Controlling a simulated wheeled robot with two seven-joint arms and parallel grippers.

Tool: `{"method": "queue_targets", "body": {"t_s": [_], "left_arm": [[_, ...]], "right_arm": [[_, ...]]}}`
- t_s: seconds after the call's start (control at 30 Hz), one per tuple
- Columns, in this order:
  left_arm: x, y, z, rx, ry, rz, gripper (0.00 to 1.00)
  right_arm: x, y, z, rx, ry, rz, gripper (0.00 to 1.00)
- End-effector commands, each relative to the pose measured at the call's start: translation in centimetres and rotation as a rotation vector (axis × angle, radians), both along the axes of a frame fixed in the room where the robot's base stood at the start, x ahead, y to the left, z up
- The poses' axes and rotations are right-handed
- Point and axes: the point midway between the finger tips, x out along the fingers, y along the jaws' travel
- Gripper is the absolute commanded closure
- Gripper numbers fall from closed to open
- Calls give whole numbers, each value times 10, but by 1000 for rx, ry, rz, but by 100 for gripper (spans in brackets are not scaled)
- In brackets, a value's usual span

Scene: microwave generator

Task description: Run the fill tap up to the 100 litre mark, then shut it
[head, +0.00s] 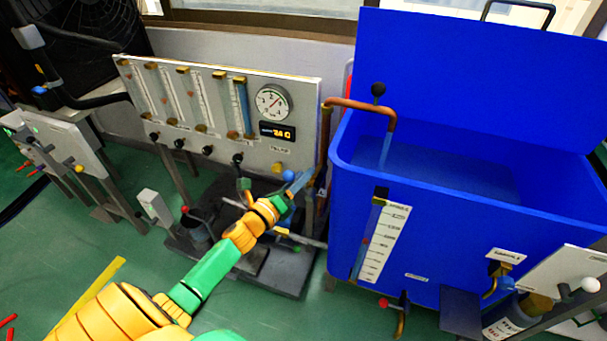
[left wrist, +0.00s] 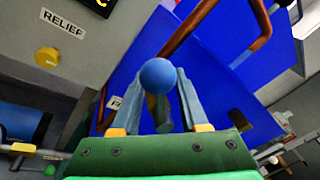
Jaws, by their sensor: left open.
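The fill tap's blue ball knob (left wrist: 158,76) shows in the left wrist view, between the fingers of my left gripper (left wrist: 160,92). The fingers stand open on either side of it; I cannot tell whether they touch it. In the head view my left gripper (head: 299,184) is beside the copper fill pipe (head: 358,104), hiding part of the tap. A pale blue stream (head: 386,150) hangs from the spout into the blue tank (head: 460,235), where water (head: 450,170) shows. The tank's level scale (head: 384,245) has a red marker beside it; its figures are too small to read surely. My right gripper is not in view.
The grey panel (head: 210,105) with flow tubes, a round gauge (head: 273,102) and a lit display stands left of the tank. A yellow relief knob (left wrist: 47,57) is near my gripper. A red-handled drain tap (head: 388,303) and sample tap (head: 492,285) are at the tank's front.

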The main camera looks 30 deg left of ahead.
Motion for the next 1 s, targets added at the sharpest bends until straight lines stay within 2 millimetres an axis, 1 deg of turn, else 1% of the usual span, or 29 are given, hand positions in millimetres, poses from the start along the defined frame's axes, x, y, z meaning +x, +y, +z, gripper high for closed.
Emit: {"method": "queue_targets", "body": {"t_s": [0.03, 0.13, 0.37, 0.47, 0.5, 0.53, 1.0], "left_arm": [[4, 0, 0, 1, 0, 0, 56], [9, 0, 0, 1, 1, -1, 56], [10, -1, 0, 1, 1, 0, 56], [10, -1, 0, 1, 1, 0, 81], [10, -1, 0, 1, 1, 0, 92], [10, -1, 0, 1, 1, 0, 100], [9, -1, 0, 1, 1, 0, 100]], "right_arm": [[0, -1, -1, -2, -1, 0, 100], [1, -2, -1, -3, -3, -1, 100], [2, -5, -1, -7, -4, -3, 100], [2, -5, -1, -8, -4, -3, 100], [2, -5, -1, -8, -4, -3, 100], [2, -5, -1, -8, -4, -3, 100], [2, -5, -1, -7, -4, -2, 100]]}}
